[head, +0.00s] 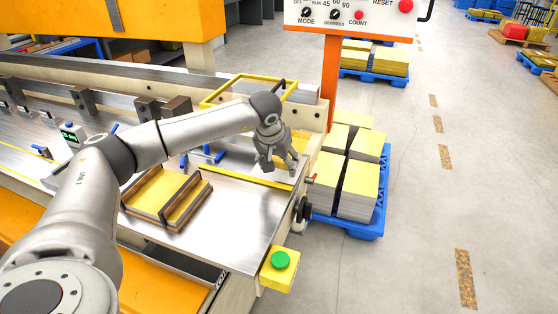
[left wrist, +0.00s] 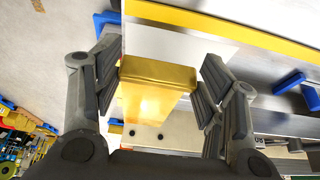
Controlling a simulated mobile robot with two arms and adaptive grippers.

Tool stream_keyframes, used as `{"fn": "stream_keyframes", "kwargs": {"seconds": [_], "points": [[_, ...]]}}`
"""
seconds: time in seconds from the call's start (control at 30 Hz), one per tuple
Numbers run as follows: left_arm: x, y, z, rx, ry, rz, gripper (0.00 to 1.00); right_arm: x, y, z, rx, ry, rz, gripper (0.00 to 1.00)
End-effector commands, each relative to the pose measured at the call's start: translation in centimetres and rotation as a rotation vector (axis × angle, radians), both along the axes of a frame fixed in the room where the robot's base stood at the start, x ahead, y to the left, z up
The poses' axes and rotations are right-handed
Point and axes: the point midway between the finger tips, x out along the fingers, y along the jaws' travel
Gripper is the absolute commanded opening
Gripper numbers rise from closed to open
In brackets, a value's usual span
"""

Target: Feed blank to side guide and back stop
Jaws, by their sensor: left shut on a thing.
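My left gripper (head: 278,163) points down over the right end of the machine bed. In the left wrist view the two fingers (left wrist: 158,85) are on either side of a gold blank (left wrist: 157,92), and the gripper is shut on it. In the head view the fingers mostly hide this blank. Blue guide pieces (head: 205,156) stand on the bed just left of the gripper; one also shows in the left wrist view (left wrist: 289,82). I cannot tell which are the side guide and back stop. My right gripper is not in view.
A dark-railed tray holds gold blanks (head: 165,192) on the steel bed (head: 232,208). A yellow frame (head: 222,92) and an orange post (head: 331,80) stand near the gripper. A green button (head: 280,260) is at the front corner. Stacks on a blue pallet (head: 362,229) stand right.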

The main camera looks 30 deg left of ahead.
Motion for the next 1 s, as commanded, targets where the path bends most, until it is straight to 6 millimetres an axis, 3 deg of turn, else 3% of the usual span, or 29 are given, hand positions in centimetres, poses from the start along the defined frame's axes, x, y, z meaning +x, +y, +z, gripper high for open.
{"fn": "stream_keyframes", "kwargs": {"seconds": [0.17, 0.63, 1.0], "points": [[-0.1, 0.0, -0.5, 0.0, -0.001, 0.001, 0.46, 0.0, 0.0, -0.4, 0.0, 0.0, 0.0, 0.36], [-0.1, -0.1, -5.0, 0.0, -0.001, 0.0, 0.46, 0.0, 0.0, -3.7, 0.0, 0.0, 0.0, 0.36], [-1.1, 3.8, -4.8, 0.003, 0.003, 0.004, 0.46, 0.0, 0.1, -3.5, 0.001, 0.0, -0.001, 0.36]]}}
